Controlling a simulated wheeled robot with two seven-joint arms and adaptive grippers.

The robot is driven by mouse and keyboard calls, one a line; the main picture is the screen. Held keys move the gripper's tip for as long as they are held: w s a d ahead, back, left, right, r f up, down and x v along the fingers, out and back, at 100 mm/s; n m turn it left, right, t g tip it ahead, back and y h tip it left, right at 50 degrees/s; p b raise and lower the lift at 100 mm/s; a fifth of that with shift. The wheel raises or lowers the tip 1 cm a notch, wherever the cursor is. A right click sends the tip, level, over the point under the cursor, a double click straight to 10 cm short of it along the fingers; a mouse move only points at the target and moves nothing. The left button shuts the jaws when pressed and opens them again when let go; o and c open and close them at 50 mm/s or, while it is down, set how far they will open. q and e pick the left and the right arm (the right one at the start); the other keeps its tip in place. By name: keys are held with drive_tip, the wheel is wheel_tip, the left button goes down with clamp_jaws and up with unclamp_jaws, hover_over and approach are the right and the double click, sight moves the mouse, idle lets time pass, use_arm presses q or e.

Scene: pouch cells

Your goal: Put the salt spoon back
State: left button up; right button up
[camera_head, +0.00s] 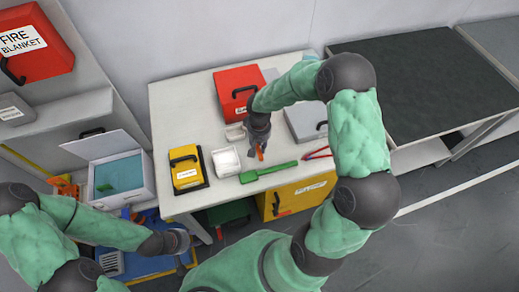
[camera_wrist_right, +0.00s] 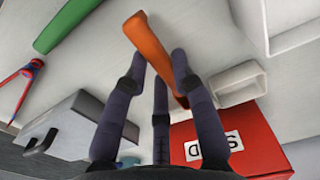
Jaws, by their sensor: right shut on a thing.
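My right gripper (camera_head: 261,148) is shut on an orange bar-shaped tool (camera_wrist_right: 148,42), which also shows small in the head view (camera_head: 261,154). The gripper is above the table, near a white open container (camera_head: 226,162) and a small white holder (camera_head: 235,133). The small holder appears in the wrist view as an open white frame (camera_wrist_right: 238,82) beside the red case. A green long-handled tool (camera_head: 268,172) lies on the table. My left gripper (camera_head: 184,260) is low at the left, its fingers unclear.
A red case (camera_head: 238,88), grey case (camera_head: 306,122) and yellow case (camera_head: 187,170) stand on the white table (camera_head: 180,110). Red-blue pliers (camera_head: 318,153) lie right of the green tool. An open white box (camera_head: 120,178) stands at left. The table's back left is clear.

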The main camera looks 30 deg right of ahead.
sight(259, 149)
drive_tip(key=f, duration=0.2)
drive_tip(key=f+b, duration=0.1)
drive_tip(key=shift+w+d+f, duration=0.15)
drive_tip(key=shift+d+f, duration=0.05)
drive_tip(key=shift+f, duration=0.2)
drive_tip(key=shift+r, duration=0.1)
drive_tip(key=shift+f, duration=0.25)
drive_tip(key=o, duration=0.9)
drive_tip(key=shift+o, duration=0.2)
drive_tip(key=shift+r, duration=0.1)
drive_tip(key=shift+r, duration=0.1)
